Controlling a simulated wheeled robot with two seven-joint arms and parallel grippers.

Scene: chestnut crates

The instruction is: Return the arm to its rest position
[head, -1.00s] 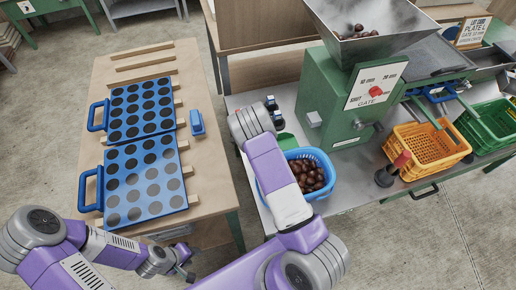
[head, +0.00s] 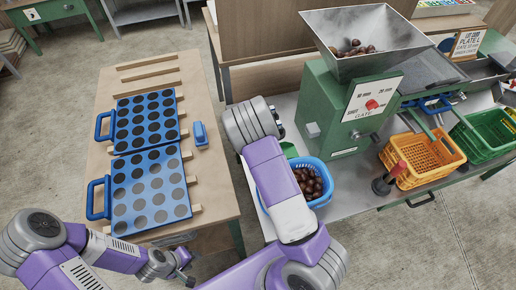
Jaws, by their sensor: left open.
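My left arm comes in from the lower left. Its gripper (head: 182,270) hangs open and empty in front of the wooden table's near edge. My right arm reaches up from the bottom middle over the grey bench. Its gripper (head: 277,118) is mostly hidden behind its own thick wrist, so I cannot see whether it is open or holds anything. That wrist is just beyond a blue basket (head: 325,198) of brown chestnuts (head: 309,184), which the right arm partly covers.
Two blue perforated plates (head: 184,176) with handles lie on the wooden table (head: 218,190), beside a small blue block (head: 200,134). A green hopper machine (head: 320,97) stands behind the basket. Orange (head: 433,177) and green (head: 489,153) crates are at right. Bare floor lies in front.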

